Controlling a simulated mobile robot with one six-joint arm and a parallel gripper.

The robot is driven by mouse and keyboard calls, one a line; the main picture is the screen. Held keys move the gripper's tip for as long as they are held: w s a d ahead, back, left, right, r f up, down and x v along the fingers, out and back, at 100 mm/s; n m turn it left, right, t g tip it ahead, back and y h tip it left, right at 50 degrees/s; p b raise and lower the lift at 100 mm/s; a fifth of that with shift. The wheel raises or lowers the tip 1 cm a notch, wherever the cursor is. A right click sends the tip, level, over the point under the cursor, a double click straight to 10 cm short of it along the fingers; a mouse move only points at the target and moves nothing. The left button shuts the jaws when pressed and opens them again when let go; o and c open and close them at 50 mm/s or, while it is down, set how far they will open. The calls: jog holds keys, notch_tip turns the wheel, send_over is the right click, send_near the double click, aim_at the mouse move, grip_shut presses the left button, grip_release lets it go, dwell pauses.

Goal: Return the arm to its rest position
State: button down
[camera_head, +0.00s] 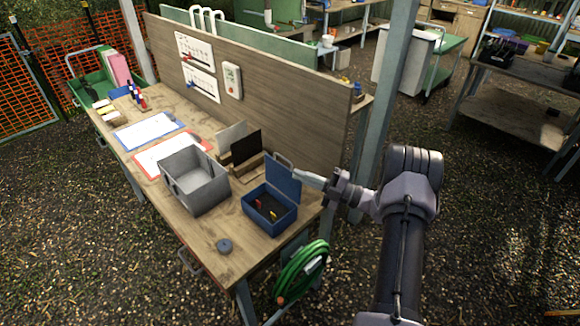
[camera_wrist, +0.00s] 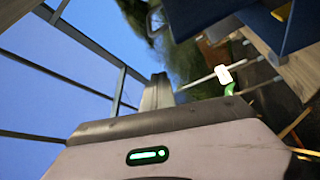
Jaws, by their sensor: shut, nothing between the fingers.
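My arm comes up from the bottom right of the head view and bends left at the wrist. My gripper (camera_head: 309,179) points left at its end, just right of the raised lid of a blue box (camera_head: 270,222). It is shut and empty. In this view its tip overlaps or nearly meets the lid's edge, and I cannot tell whether they touch. The blue box stands open near the table's right end, with small red and yellow pieces inside. The wrist view is tilted and shows a pale housing with a green light (camera_wrist: 149,156); the fingertips are not clear there.
A wooden panel (camera_head: 270,75) rises behind. A green hose reel (camera_head: 303,270) hangs at the near end. Open ground lies right.

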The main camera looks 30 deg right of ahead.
jog(key=s+d+f, duration=0.1)
jog(key=s+d, duration=0.1)
jog(key=d, duration=0.2)
jog(key=s+a+r+n+g+b, duration=0.1)
jog(key=a+r+n+g+b, duration=0.2)
jog(key=a+n, duration=0.4)
jog(key=s+a+r+n+g+b, duration=0.1)
jog(key=s+a+r+n+g, duration=0.15)
jog(key=a+n+g, duration=0.4)
jog(key=s+a+r+n+g+h+b, duration=0.2)
jog(key=s+a+n+g+h+b, duration=0.15)
jog(key=s+a+n, duration=0.6)
jog(key=s+a+f+n+t+h+b, duration=0.1)
jog(key=s+n+t+h+b, duration=0.1)
jog(key=s+n+h, duration=0.2)
jog(key=s+a+n+t+h+b, duration=0.2)
jog(key=s+n, duration=0.8)
jog(key=n, duration=0.8)
jog(key=shift+a+f+h+b, duration=0.15)
jog(key=shift+f+h+b, duration=0.2)
jog(key=shift+h+b, duration=0.6)
